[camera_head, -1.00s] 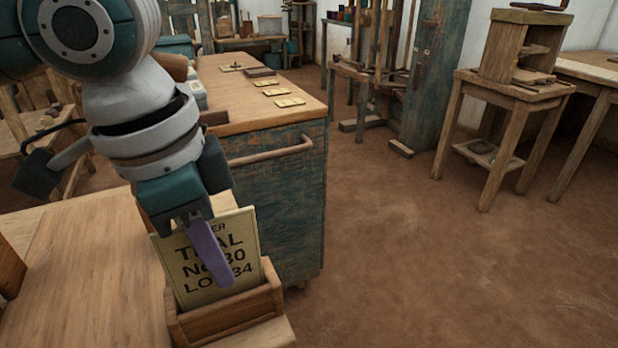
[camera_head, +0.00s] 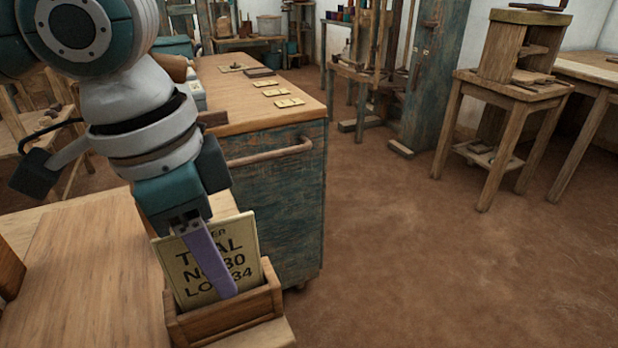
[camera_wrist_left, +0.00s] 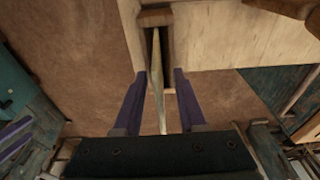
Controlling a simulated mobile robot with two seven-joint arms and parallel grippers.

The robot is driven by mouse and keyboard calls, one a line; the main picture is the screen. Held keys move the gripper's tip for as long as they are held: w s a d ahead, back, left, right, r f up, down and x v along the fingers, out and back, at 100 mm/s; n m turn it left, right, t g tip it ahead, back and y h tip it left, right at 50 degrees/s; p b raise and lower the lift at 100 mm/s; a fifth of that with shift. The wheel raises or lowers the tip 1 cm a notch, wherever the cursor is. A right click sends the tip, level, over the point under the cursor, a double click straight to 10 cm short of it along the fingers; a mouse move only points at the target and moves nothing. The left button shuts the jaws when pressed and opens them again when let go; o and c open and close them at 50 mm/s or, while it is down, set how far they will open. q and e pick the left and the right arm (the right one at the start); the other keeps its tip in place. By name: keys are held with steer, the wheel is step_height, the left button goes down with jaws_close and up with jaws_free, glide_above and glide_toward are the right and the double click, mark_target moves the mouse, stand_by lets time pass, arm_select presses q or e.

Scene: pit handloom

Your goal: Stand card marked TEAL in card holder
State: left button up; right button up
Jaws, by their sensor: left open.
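In the left wrist view, the card (camera_wrist_left: 156,75) shows edge-on between the two open fingers (camera_wrist_left: 158,78), with a gap on each side. Its lower edge enters the slot of the holder (camera_wrist_left: 155,17).
A worn blue cabinet (camera_head: 275,205) with a wooden top and rail handle stands just behind the holder. Several small cards (camera_head: 289,102) lie on its top. A wooden stand (camera_head: 510,85) is at the right. The brown floor (camera_head: 430,260) between is clear.

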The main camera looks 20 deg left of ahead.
arm_select(q)
steer(key=r+p, duration=0.1)
steer(key=r, duration=0.2)
steer(key=r+p, duration=0.1)
steer(key=r, duration=0.2)
steer(key=s+a+r+p, duration=0.1)
steer(key=r, duration=0.2)
steer(key=shift+r, duration=0.35)
steer(key=s+d+r+t+h+p, duration=0.2)
steer(key=s+d+r+h+p, duration=0.15)
steer(key=d+p, duration=0.6)
steer(key=s+a+r+n+y+p, duration=0.3)
steer(key=s+a+n+y+p, duration=0.1)
steer(key=s+a+n+p, duration=0.3)
step_height(320, 180, up, 38)
steer(key=m+p, duration=0.1)
steer(key=p, duration=3.7)
steer(key=shift+s+a, duration=0.25)
steer(key=shift+s, duration=0.15)
steer(key=shift+f+y, duration=0.2)
steer(key=shift+y, duration=0.05)
steer(key=shift+s, duration=0.1)
